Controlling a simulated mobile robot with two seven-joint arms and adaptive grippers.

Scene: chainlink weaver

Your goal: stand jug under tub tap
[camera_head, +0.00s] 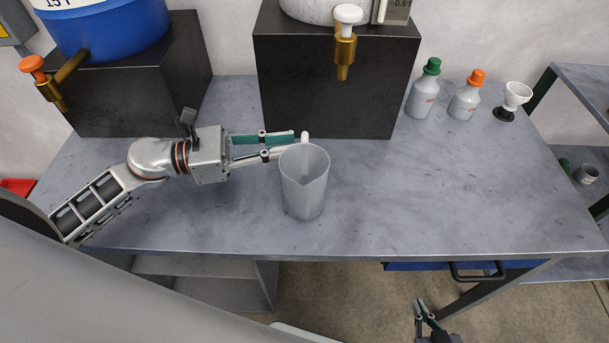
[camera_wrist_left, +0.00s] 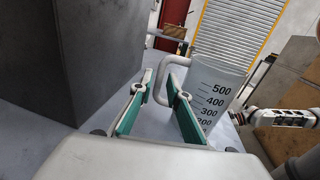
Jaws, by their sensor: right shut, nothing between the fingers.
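A translucent grey jug (camera_head: 304,187) stands upright on the bench, in front of the middle black block. Its white handle (camera_head: 305,137) is on its far side; in the left wrist view the handle (camera_wrist_left: 163,66) is at the fingertips and the jug (camera_wrist_left: 216,92) shows a printed scale. My left gripper (camera_head: 288,143) is open, its fingers pointing right at the handle; contact cannot be told. A white tub (camera_head: 320,11) has a brass tap (camera_head: 344,58) with a white knob. A blue tub (camera_head: 110,30) has a brass tap (camera_head: 66,75) with an orange knob. My right gripper (camera_head: 424,313) is shut and empty, below the bench's front edge.
The tubs stand on black blocks (camera_head: 325,90) (camera_head: 150,95) at the back. A green-capped bottle (camera_head: 423,97), an orange-capped bottle (camera_head: 465,101) and a white cup on a black base (camera_head: 516,96) stand back right. The bench (camera_head: 430,190) is clear right of the jug.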

